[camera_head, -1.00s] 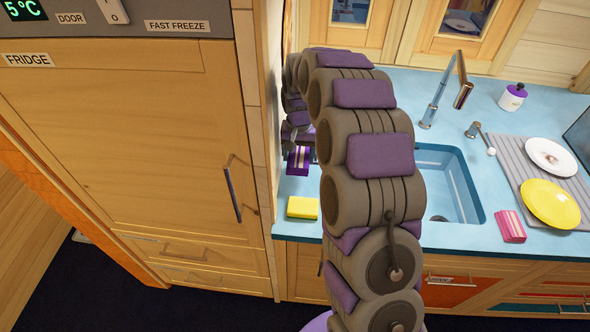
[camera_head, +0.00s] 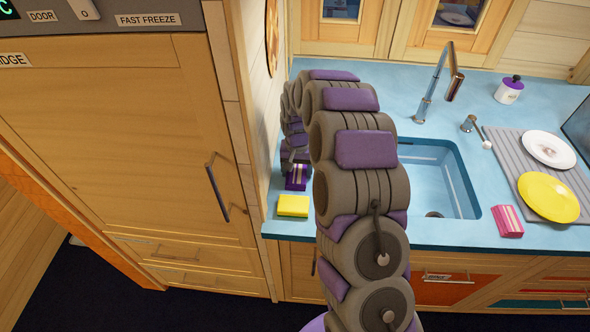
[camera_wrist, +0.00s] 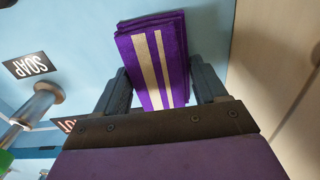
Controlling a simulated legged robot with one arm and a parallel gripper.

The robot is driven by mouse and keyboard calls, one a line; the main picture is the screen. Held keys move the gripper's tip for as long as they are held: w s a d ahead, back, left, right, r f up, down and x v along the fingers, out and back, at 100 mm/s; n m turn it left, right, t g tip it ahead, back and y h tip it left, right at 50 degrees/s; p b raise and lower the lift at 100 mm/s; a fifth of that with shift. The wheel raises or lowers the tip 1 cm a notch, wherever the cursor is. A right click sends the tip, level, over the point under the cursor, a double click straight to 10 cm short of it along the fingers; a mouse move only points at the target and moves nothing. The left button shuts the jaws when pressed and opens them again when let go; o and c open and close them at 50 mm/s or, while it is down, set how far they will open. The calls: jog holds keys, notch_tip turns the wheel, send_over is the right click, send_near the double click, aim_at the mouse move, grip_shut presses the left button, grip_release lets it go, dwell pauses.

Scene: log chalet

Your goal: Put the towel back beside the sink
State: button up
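The towel is a folded purple cloth with pale stripes, left of the sink (camera_head: 465,200) in the head view (camera_head: 297,179). In the wrist view the towel (camera_wrist: 155,60) sits between the two dark fingers of my gripper (camera_wrist: 162,82), which is shut on it. In the head view my gripper (camera_head: 296,160) is partly hidden behind my arm. The towel is over the blue counter, just behind a yellow sponge (camera_head: 293,206). I cannot tell whether it touches the counter.
A pink striped cloth (camera_head: 507,221) lies right of the sink. A grey drainer (camera_head: 515,160) holds a white plate (camera_head: 548,150) and a yellow plate (camera_head: 548,197). A tap (camera_head: 428,95) stands behind the sink. A tall fridge cabinet (camera_head: 120,150) borders the counter's left.

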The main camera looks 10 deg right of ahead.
jog(key=shift+o, duration=2.1)
jog(key=shift+a, duration=1.05)
jog(key=shift+d, duration=0.45)
jog(key=shift+d+r, duration=0.5)
jog(key=shift+r, duration=0.05)
notch_tip(320, 180, up, 10)
jog(key=a+p, duration=0.1)
jog(key=p, duration=0.1)
jog(key=s+a+r+n, duration=0.1)
jog(key=s+r, duration=0.4)
jog(key=s, duration=0.4)
jog(key=s+r+n, duration=0.1)
jog(key=s+r, duration=0.4)
jog(key=s, duration=0.3)
jog(key=s+d+n+g, duration=0.1)
jog(key=s, duration=2.4)
jog(key=shift+s+r+n+g, duration=0.2)
jog(key=shift+r+n+g, duration=0.1)
